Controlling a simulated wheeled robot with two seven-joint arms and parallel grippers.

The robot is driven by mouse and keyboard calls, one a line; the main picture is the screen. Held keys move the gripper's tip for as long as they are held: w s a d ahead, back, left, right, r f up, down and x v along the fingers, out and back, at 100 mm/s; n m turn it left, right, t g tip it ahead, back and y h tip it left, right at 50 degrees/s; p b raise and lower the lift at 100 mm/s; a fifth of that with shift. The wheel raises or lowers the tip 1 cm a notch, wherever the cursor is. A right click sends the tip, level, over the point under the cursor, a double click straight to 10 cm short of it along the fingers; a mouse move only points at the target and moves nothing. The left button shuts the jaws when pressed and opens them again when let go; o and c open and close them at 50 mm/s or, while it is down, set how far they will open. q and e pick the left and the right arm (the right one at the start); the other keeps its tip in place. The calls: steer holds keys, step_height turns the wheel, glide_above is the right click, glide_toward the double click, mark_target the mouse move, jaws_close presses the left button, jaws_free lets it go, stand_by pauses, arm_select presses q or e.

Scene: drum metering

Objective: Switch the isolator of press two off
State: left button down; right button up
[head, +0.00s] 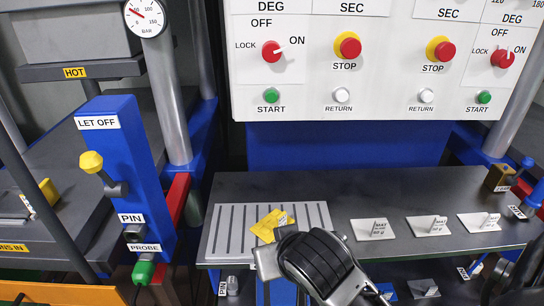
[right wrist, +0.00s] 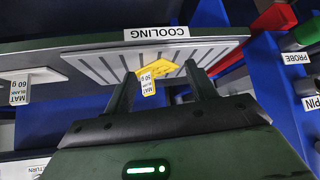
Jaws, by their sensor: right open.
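Two red isolator knobs show on the white panel in the head view, one on the left (head: 272,52) and one on the right (head: 503,59). Each has LOCK, OFF and ON marks, and each pointer is turned towards ON. No press number is readable, so I cannot tell which belongs to press two. My right gripper (right wrist: 160,78) is open, low over the slotted cooling rack (right wrist: 95,65) and well below the panel. A yellow piece (right wrist: 153,73) with a 50 g label lies at the rack, in line with the gap between the fingers. My left gripper is out of view.
Red STOP buttons on yellow collars (head: 348,46) (head: 440,49), green START buttons (head: 271,96) (head: 484,97) and white RETURN buttons (head: 342,95) crowd the panel. Several labelled mat blanks (head: 373,229) lie on the dark bench. A blue LET OFF post (head: 125,175) stands left.

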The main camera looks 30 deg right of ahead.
steer(key=w+d+r+m+t+h, duration=0.1)
steer(key=w+r+m+t+h, duration=0.2)
steer(key=r, duration=0.5)
steer(key=w+d+r+m+t+h, duration=0.15)
steer(key=w+r+m, duration=0.25)
steer(key=r, duration=0.5)
steer(key=m+t+h, duration=0.3)
steer(key=m, duration=0.4)
glide_toward(272, 54)
steer(key=p+x, duration=0.2)
steer(key=x, duration=0.6)
steer(key=shift+r+p, duration=0.15)
steer(key=shift+p, duration=0.25)
steer(key=shift+w+d, duration=0.35)
steer(key=shift+w, duration=0.2)
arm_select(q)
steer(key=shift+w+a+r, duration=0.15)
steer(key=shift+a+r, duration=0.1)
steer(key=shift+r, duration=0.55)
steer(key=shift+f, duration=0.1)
arm_select(e)
steer(key=c, duration=1)
